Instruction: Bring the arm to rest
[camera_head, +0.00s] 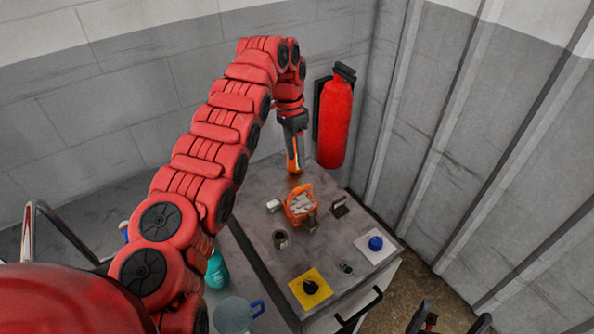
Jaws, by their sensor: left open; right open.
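My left arm reaches in from the left and over the grey-topped cabinet. My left gripper (295,168) points down above the far part of the cabinet top, behind an orange basket (301,207) with pale pieces in it. I see no object held in it. My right gripper (450,318) shows only partly at the bottom right edge, its two dark fingers apart. It is clear of the cabinet.
The cabinet top (262,243) bears a yellow plate with a black knob (311,287), a white plate with a blue knob (376,243), a dark cup (280,239) and small blocks. A red extinguisher (335,122) hangs behind. A clear jug (233,317) stands at lower left.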

